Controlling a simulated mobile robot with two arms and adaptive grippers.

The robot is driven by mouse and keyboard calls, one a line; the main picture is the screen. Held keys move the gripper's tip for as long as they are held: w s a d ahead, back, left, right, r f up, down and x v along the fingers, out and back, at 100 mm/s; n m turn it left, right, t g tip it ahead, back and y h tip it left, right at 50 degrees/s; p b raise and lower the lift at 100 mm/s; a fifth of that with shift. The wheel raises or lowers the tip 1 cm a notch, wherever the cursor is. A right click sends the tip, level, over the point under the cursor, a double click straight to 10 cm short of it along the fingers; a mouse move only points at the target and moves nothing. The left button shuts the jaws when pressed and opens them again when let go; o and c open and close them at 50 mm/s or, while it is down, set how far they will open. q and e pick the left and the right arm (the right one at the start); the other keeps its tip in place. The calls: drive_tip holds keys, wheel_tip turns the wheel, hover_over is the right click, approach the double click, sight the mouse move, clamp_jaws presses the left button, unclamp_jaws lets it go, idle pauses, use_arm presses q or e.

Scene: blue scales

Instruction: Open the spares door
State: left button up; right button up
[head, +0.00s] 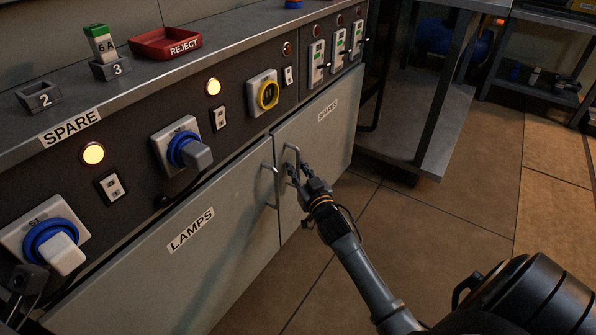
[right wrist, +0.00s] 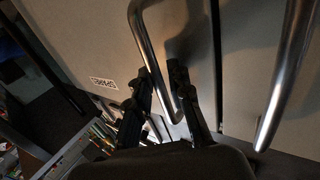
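The spares door (head: 322,138) is the grey right-hand door under the panel, with a small SPARES label. It looks closed, level with the lamps door (head: 225,225). Its bar handle (head: 287,158) is near the left edge and also shows in the right wrist view (right wrist: 147,40). My right gripper (head: 298,172) is at the handle's lower part. In the right wrist view its fingers (right wrist: 162,75) stand close on both sides of the bar and look shut on it. A dark part of my left gripper (head: 27,280) shows at the lower left edge; its fingers are unclear.
The lamps door handle (head: 270,187) is just left of the spares handle. Above is a panel with blue and yellow sockets, switches and lit lamps. A metal rack (head: 425,130) stands right of the cabinet. The tiled floor (head: 440,220) in front is clear.

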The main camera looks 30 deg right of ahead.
clamp_jaws()
drive_tip(key=shift+s, duration=0.1)
